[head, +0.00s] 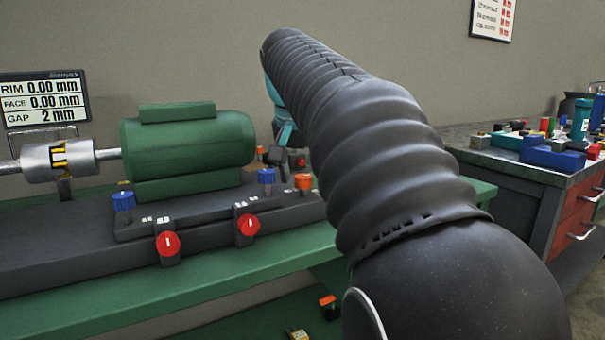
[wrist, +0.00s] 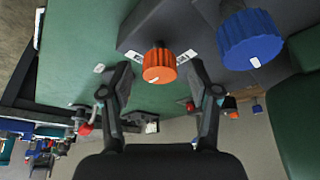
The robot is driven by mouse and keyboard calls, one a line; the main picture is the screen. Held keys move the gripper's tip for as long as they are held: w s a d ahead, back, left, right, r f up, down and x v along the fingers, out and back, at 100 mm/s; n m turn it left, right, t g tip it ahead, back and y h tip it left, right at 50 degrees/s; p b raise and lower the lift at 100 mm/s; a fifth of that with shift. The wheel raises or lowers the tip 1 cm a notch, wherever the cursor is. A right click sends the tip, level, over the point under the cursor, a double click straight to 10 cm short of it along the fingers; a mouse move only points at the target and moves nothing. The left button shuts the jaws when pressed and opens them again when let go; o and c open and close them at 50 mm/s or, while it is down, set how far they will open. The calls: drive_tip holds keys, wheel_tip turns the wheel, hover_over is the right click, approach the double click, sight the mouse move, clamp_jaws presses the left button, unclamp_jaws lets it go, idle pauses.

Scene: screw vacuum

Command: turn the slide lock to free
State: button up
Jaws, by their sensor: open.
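An orange knob (head: 303,182) stands at the right end of the dark base under the green motor. It also shows in the wrist view (wrist: 160,65), with a white mark on its rim and small white labels beside it. No readable label tells me which knob is the slide lock. My gripper (wrist: 160,76) is open, its two black fingers on either side of the orange knob in the picture. I see no clear contact. In the head view my gripper (head: 280,156) shows small and partly hidden behind my arm.
A blue knob (wrist: 250,38) stands close right of the orange one in the wrist view. Red knobs (head: 168,243) line the base's front, below the green motor (head: 190,145). A gauge display (head: 45,98) reads GAP 2 mm. A cluttered cabinet (head: 520,170) stands right.

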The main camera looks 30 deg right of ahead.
drive_tip(key=c, duration=1.2)
drive_tip(key=shift+o, duration=0.2)
drive_tip(key=n+p, duration=0.1)
drive_tip(key=n+t+y+p, duration=0.1)
drive_tip(key=n, duration=0.1)
drive_tip(key=shift+s+d+r+n, duration=0.1)
drive_tip(key=shift+r+n, duration=0.05)
drive_tip(key=shift+n, duration=0.15)
drive_tip(key=n+y+p, duration=0.2)
drive_tip(key=n+p, duration=0.1)
drive_tip(key=n, duration=0.2)
drive_tip(key=shift+d, duration=0.1)
drive_tip(key=n+y+p, duration=0.2)
drive_tip(key=n, duration=0.3)
drive_tip(key=shift+d, duration=0.1)
drive_tip(key=shift+n+g+y+p, duration=0.3)
drive_tip(key=shift+n+g+y, duration=0.3)
drive_tip(key=shift+n, duration=1.6)
